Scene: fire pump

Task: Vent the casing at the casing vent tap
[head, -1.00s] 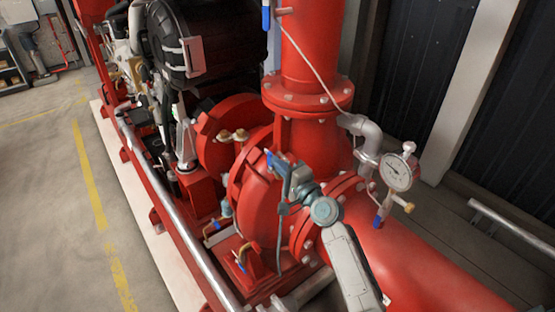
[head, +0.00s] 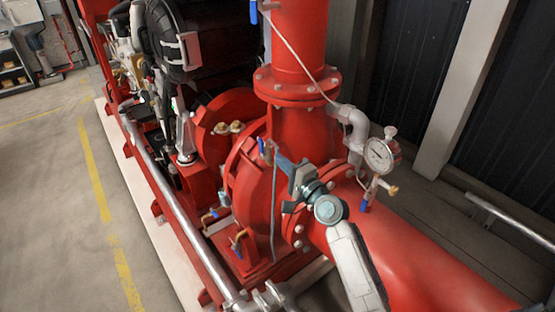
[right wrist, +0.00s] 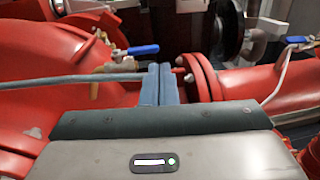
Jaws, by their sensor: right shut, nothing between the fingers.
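The casing vent tap (head: 262,147), with a blue lever, sits on top of the red pump casing (head: 249,190). In the right wrist view its blue lever (right wrist: 143,50) points right from a brass body (right wrist: 118,67). My right gripper (head: 275,155) is shut and empty just right of the tap. In the right wrist view its closed fingers (right wrist: 160,84) are in front of the lever's tip, and a gap or contact cannot be told. A grey hose (head: 273,205) hangs down the casing below the tap. My left gripper is not in view.
A pressure gauge (head: 378,155) with a small blue-levered tap (head: 363,205) stands right of my arm. A tall red flanged pipe (head: 299,45) rises behind the casing. Lower taps (head: 238,241) and a metal rail (head: 180,215) are in front. The floor (head: 55,200) at left is clear.

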